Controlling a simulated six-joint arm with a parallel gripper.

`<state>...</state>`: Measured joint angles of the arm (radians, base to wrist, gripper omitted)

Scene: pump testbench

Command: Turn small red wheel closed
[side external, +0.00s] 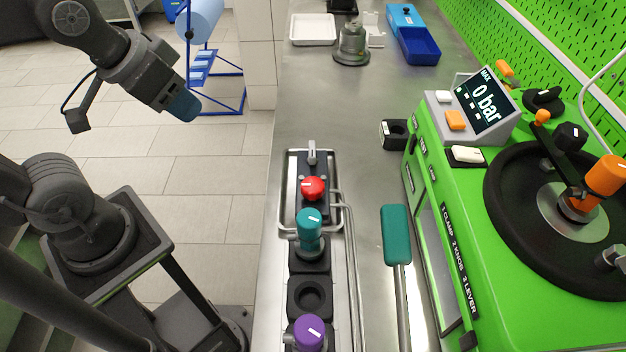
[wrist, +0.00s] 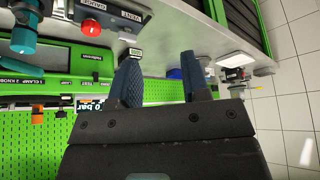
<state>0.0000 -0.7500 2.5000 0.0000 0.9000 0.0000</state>
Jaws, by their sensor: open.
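The small red wheel (side external: 313,188) sits on a dark block in a metal-framed tray on the steel bench, with a grey lever just behind it. It also shows in the wrist view as a red knob (wrist: 126,35) near the top, beside labels that read VENT and GAUGE. My gripper (side external: 184,107) is raised over the floor, left of the bench and well apart from the wheel. In the wrist view, the two blue fingers of my gripper (wrist: 160,75) stand apart with nothing between them.
A teal knob (side external: 308,222) and a purple knob (side external: 309,332) stand in line in front of the wheel. Metal pipes (side external: 350,270) run along their right. The green testbench (side external: 440,210) with a 0 bar display (side external: 484,103) is at right.

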